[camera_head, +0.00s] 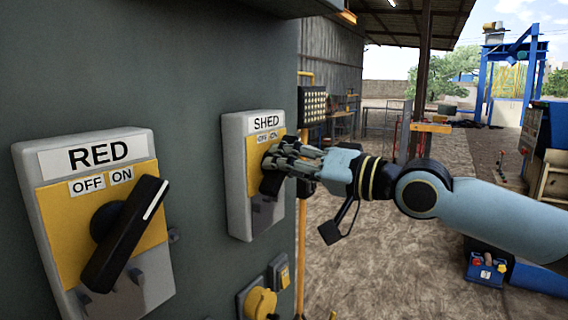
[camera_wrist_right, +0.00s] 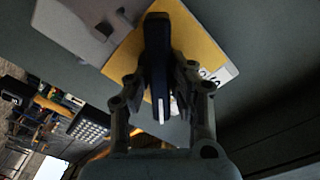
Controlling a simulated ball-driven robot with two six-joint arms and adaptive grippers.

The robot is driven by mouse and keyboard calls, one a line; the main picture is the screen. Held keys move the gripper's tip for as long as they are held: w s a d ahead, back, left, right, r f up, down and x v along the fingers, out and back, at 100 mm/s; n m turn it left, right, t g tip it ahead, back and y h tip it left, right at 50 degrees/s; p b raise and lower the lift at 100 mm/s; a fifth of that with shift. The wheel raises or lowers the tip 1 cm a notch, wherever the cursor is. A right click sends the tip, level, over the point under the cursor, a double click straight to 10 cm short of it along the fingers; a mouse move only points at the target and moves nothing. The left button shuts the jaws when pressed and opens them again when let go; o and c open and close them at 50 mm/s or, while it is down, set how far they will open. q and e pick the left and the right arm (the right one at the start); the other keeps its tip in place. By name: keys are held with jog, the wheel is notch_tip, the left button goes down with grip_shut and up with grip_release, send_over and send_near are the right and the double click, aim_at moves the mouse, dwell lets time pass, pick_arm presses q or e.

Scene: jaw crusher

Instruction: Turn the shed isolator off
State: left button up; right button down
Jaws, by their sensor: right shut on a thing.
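The shed isolator (camera_head: 236,180) is a grey box with a yellow plate, labelled SHED, with OFF and ON marks, on a dark grey-green panel. My right gripper (camera_head: 275,165) is at its front, shut on the black handle. In the right wrist view the handle (camera_wrist_right: 157,60) stands between the two fingers of my right gripper (camera_wrist_right: 165,85), with a white line near its end. In the head view the fingers hide much of the handle, so its exact setting is hard to tell. My left gripper is not in view.
The red isolator (camera_head: 60,215), with its black handle (camera_head: 122,235) tilted toward ON, is on the same panel at left. A yellow round knob (camera_head: 260,303) is below the shed isolator. A post (camera_head: 420,80) and open gravel ground lie to the right.

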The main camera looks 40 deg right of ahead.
jog(key=shift+f+n+b, duration=0.1)
jog(key=shift+n+b, duration=0.2)
jog(key=shift+n, duration=0.4)
jog(key=shift+n+b, duration=0.3)
jog(key=shift+n, duration=0.4)
jog(key=n+b, duration=0.2)
jog(key=n, duration=0.3)
jog(key=shift+a+n, duration=0.1)
jog(key=shift+n, duration=0.2)
jog(key=n+b, duration=0.3)
jog(key=n, duration=0.1)
jog(key=shift+s+a+n, duration=0.1)
jog(key=shift+n, duration=0.2)
pick_arm(q)
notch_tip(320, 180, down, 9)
jog(key=b, duration=0.2)
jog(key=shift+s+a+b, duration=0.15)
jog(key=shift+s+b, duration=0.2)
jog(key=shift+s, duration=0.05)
pick_arm(e)
jog(key=n, duration=0.4)
jog(key=shift+n, duration=0.3)
jog(key=c, duration=1.2)
grip_release()
